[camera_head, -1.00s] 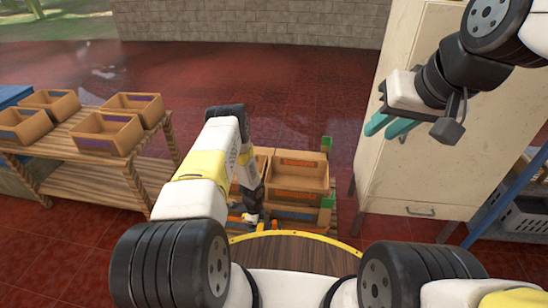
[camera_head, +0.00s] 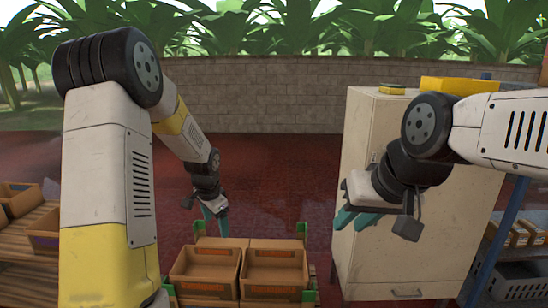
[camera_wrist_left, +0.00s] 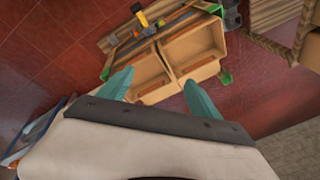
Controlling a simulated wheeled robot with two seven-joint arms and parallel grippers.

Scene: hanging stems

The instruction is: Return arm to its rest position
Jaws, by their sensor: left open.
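My left gripper (camera_head: 214,222) hangs in the air beyond and above the crates, its teal fingers pointing down. In the left wrist view its two fingers (camera_wrist_left: 160,92) are spread apart with nothing between them. My left arm is raised and bent at the left of the head view. My right gripper (camera_head: 352,220) is held up at the right, in front of the cream cabinet. Its teal fingers show from the side, with a gap between them and nothing seen held.
Open brown crates (camera_head: 275,268) stand on a green-cornered carrier below my left gripper. A cream cabinet (camera_head: 400,250) stands at right, beside a blue-framed rack with a grey basket (camera_head: 520,282). A wooden bench (camera_head: 30,240) with crates is at left. Red floor behind is free.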

